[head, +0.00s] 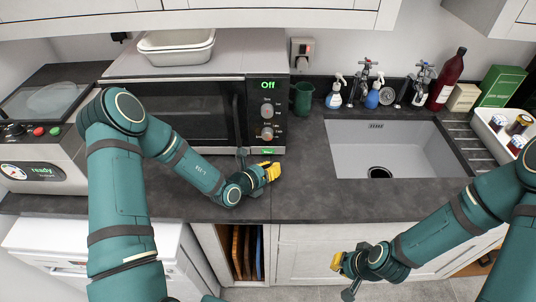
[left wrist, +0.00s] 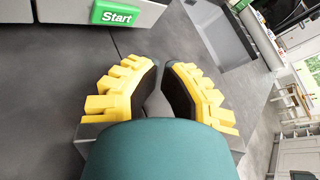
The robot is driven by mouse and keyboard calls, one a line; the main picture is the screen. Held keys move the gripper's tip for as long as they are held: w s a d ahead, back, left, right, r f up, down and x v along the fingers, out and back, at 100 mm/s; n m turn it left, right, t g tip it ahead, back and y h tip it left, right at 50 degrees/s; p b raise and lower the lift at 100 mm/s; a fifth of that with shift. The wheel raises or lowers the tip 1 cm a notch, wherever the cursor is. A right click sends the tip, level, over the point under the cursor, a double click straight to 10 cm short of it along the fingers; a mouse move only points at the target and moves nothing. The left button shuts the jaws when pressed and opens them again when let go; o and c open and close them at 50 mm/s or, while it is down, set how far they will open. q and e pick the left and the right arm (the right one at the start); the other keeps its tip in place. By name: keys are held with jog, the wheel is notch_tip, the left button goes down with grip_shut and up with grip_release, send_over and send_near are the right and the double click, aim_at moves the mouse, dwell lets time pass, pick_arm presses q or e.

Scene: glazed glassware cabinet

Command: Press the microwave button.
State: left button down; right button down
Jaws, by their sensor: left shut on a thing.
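The microwave (head: 120,86) stands on the counter at the left middle of the head view, door closed, its display reading "Off". Its green button (head: 267,151) is at the bottom of the control panel. In the left wrist view the green Start button (left wrist: 118,14) is at the top left, beyond the fingers. My left gripper (head: 272,172) is just below and in front of that button, apart from it. In the left wrist view its yellow fingers (left wrist: 162,66) are drawn together at the tips, with no object visible between them. My right gripper (head: 336,262) hangs low before the cabinets; its finger opening is unclear.
A white dish (head: 176,57) sits on top of the microwave. A green mug (head: 302,98) stands just right of it. The sink (head: 400,145), soap bottles (head: 334,92) and a dark red bottle (head: 446,80) are further right. The counter (head: 300,195) before the microwave is clear.

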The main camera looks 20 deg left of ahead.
aim_at(281, 151)
pick_arm(q)
jog(key=shift+w+a, duration=0.2)
jog(key=shift+w, duration=0.55)
jog(key=shift+w+a, duration=0.2)
jog(key=shift+w, duration=0.5)
jog(key=shift+w, duration=0.1)
dwell(0.4)
jog(key=shift+w+a, duration=0.15)
jog(key=shift+w, duration=0.15)
dwell(0.4)
jog(key=shift+w+a+r, duration=0.15)
jog(key=shift+w+r, duration=0.3)
jog(key=shift+r, duration=0.05)
dwell(0.9)
jog(key=shift+s+f+p, duration=0.1)
jog(key=shift+s+p, duration=0.1)
jog(key=shift+p, duration=0.1)
jog(key=shift+f, duration=0.15)
jog(key=shift+s+d+f, duration=0.1)
jog(key=shift+s+d, duration=0.15)
jog(key=shift+s, duration=0.2)
jog(key=shift+s+d+f+p, duration=0.1)
jog(key=shift+s+d+p, duration=0.15)
jog(key=shift+s, duration=0.5)
jog(key=shift+s+d+p, duration=0.15)
jog(key=shift+s+p, duration=0.1)
jog(key=shift+s, duration=0.45)
jog(key=shift+s+d+f+p, duration=0.1)
jog(key=shift+s+d+p, duration=0.15)
jog(key=shift+s, duration=0.5)
